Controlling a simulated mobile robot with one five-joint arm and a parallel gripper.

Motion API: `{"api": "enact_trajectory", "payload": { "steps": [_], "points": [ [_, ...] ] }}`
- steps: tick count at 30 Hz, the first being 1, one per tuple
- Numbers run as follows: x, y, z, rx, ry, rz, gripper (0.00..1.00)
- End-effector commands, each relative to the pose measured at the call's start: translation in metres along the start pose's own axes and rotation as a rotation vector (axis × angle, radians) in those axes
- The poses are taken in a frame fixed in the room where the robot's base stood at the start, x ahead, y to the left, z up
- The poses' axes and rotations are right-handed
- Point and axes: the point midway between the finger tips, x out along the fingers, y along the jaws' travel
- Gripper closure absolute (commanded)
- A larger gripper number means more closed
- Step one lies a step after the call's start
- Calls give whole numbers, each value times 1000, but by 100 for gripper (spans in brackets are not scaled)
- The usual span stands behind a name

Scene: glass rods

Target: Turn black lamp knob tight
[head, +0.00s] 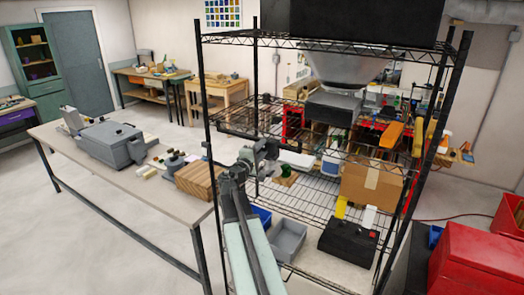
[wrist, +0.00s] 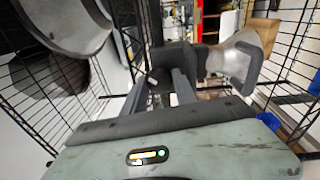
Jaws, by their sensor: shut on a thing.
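My gripper (head: 241,168) reaches up to the left front side of the wire rack. In the wrist view my gripper's two grey fingers (wrist: 160,82) point forward, shut on a small dark part that I take for the black lamp knob; the fingers hide most of it. A black block (wrist: 178,56) is right beyond the fingertips. A grey cone-shaped lamp head (wrist: 238,62) adjoins it on the right. In the head view the grey lamp (head: 266,150) is beside my gripper at the rack; the knob cannot be made out there.
The black wire rack (head: 207,110) stands around the lamp, with its posts and shelves close to my arm. A cardboard box (head: 370,186) and grey and blue bins (head: 288,240) are on its lower shelves. A long table (head: 70,150) stands left. Open floor lies beyond it.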

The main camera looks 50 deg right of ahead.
Motion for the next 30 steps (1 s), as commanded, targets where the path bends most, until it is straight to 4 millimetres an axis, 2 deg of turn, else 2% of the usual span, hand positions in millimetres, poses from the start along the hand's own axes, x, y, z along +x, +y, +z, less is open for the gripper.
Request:
{"api": "enact_trajectory", "payload": {
  "steps": [18,30],
  "points": [
    [-1,0,-3,574,-29,29,100],
    [-1,0,-3,826,-43,42,100]
  ]
}}
